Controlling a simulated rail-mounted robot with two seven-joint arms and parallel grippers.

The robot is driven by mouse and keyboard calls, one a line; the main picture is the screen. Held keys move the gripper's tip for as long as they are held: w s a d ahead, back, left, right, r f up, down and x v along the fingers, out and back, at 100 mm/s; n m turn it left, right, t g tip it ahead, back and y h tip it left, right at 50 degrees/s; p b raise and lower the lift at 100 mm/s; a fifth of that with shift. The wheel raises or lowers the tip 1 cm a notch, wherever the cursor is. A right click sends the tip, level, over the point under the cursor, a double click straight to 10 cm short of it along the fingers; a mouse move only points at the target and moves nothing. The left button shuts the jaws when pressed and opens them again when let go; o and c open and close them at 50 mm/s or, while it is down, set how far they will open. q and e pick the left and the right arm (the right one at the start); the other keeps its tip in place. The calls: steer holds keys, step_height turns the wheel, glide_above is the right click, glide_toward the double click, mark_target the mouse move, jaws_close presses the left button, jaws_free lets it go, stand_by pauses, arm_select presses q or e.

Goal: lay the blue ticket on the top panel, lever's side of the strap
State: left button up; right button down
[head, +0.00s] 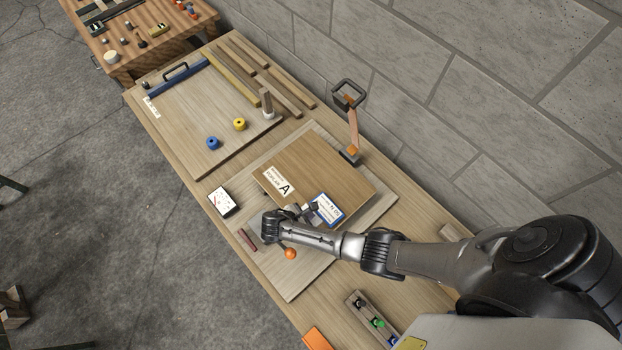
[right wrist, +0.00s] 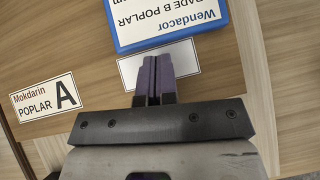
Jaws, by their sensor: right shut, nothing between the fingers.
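The blue ticket (head: 328,209), white with a blue border, appears to lie on the brown top panel (head: 325,160), near its front right edge. It also shows in the right wrist view (right wrist: 170,18), cut off by the top edge. My right gripper (head: 312,208) is shut and empty over the panel, beside the ticket. In the right wrist view its dark fingertips (right wrist: 154,62) are in front of a blank white rectangle (right wrist: 185,62), apart from the ticket. An orange strap (head: 353,128) with a dark frame stands at the panel's far edge. An orange knob (head: 290,253) shows below my right wrist; its lever is mostly hidden.
A "POPLAR A" label (head: 279,181) lies on the panel's left part. A white card (head: 222,201) and a dark red stick (head: 247,240) lie at the bench's front. A tray (head: 358,311) with small coloured parts sits nearer. The wall (head: 440,90) bounds the back.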

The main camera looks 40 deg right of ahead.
steer(key=a, duration=0.3)
steer(key=shift+w+a+r, duration=0.25)
steer(key=shift+w+r, duration=0.1)
steer(key=s+v, duration=0.1)
steer(key=v, duration=0.7)
steer(key=shift+w+a+r, duration=0.25)
steer(key=shift+w+r, duration=0.1)
steer(key=shift+w, duration=0.1)
